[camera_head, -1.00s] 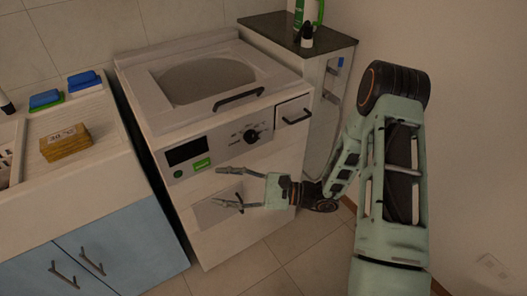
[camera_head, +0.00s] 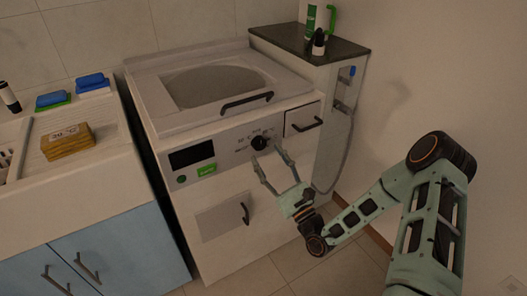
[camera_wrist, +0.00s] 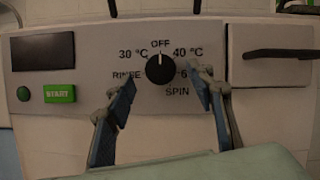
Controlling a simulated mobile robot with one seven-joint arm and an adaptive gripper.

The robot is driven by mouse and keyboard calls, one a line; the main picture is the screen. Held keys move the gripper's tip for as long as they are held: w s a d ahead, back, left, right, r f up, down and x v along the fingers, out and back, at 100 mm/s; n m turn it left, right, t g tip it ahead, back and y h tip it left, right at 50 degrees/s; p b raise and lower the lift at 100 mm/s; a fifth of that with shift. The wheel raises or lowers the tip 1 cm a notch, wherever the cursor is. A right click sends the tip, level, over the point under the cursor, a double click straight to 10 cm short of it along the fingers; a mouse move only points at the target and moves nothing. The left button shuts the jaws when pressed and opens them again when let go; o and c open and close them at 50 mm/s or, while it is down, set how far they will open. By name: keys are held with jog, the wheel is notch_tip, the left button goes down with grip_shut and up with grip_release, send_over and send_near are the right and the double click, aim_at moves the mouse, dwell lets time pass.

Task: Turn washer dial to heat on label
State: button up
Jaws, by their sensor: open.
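The washer (camera_head: 150,105) stands in front of me with its control panel facing me. Its round black dial (camera_head: 259,143) sits right of centre on the panel. In the wrist view the white mark on the dial (camera_wrist: 160,66) points up at OFF. Labels around it read 30 °C, 40 °C, RINSE and SPIN; one at the right is partly hidden by a finger. No label reading "heat on" can be made out. My gripper (camera_head: 268,168) is open and empty. Its fingers point at the panel, spread below and to either side of the dial, with no visible contact.
A green START button (camera_wrist: 59,94) and dark display (camera_wrist: 43,53) are left of the dial. A drawer with a black handle (camera_head: 306,124) is to the right. A lid handle (camera_head: 247,102) juts out above, and a lower door handle (camera_head: 245,213) sits below.

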aim_at(261, 146)
jog(key=shift+x, duration=1.65)
jog(key=shift+c, duration=0.2)
jog(key=c, duration=1.1)
